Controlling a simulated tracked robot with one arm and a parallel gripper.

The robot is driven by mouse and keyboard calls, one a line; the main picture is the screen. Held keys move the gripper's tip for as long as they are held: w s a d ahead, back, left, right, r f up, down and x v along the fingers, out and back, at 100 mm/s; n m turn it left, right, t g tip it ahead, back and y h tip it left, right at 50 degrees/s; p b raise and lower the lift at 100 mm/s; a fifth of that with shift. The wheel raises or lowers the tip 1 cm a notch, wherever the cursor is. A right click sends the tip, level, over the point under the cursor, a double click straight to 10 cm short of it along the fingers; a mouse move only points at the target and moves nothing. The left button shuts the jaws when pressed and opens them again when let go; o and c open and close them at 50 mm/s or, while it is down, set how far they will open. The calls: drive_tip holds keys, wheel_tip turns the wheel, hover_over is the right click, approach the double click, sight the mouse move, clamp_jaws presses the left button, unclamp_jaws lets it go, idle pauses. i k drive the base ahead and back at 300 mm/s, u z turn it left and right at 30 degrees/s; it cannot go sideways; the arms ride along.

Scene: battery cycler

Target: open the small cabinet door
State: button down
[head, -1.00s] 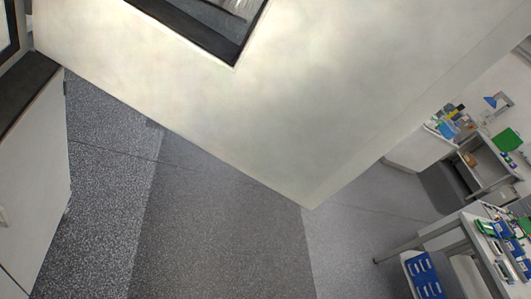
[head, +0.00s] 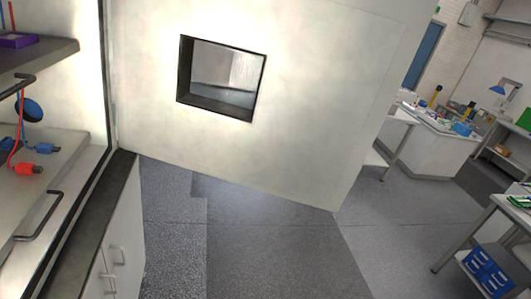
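A low white cabinet (head: 122,238) with a dark top (head: 102,215) stands at the lower left in the head view. Two small pale handles, an upper one (head: 117,254) and a lower one (head: 107,283), sit on its front. Its front looks shut, and its lower part runs out of the picture. I cannot tell which door is the small one the task names. My gripper is not in view.
Shelves at left hold red (head: 30,168) and blue (head: 40,148) connectors, near black bar handles (head: 45,220). Grey floor (head: 270,255) is clear. Workbenches (head: 440,140) stand at right.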

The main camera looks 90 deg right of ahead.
sight(333, 72)
drive_tip(key=u, duration=0.1)
drive_tip(key=k, duration=1.4)
drive_tip(key=z, duration=1.4)
drive_tip(key=i, duration=1)
drive_tip(key=u, duration=0.05)
